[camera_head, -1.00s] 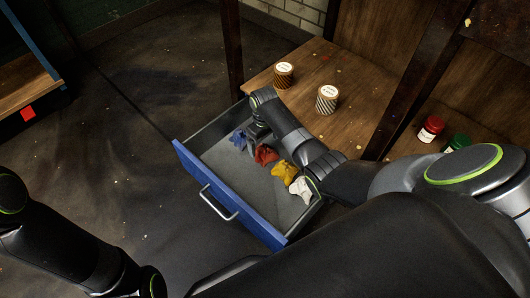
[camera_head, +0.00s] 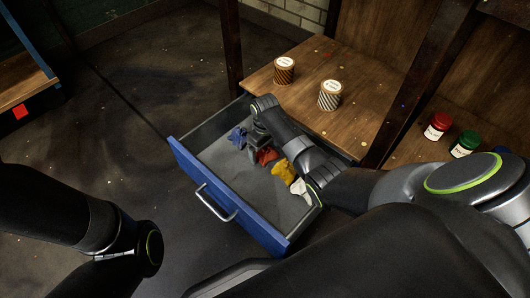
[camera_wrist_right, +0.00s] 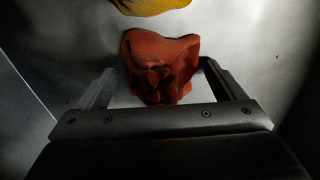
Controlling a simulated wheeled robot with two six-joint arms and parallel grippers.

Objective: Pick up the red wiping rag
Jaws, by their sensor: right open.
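The red rag (camera_head: 266,156) lies crumpled in the open blue-fronted drawer (camera_head: 222,190), between the blue rag and the yellow rag. In the right wrist view the red rag (camera_wrist_right: 160,66) sits in front of and between the two fingers. My right gripper (camera_wrist_right: 160,82) is open, with one finger on each side of the rag's near part. I cannot tell whether the fingers touch it. In the head view my right gripper (camera_head: 258,141) is low inside the drawer, partly covering the red rag. My left arm shows at lower left, but its gripper is not in view.
A blue rag (camera_head: 238,138), a yellow rag (camera_head: 284,171) and a white rag (camera_head: 301,190) lie in the drawer. Two patterned tins (camera_head: 284,70) stand on the wooden shelf (camera_head: 305,100) behind. A red jar (camera_head: 437,126) and a green jar (camera_head: 465,144) are at right. The drawer's front floor is clear.

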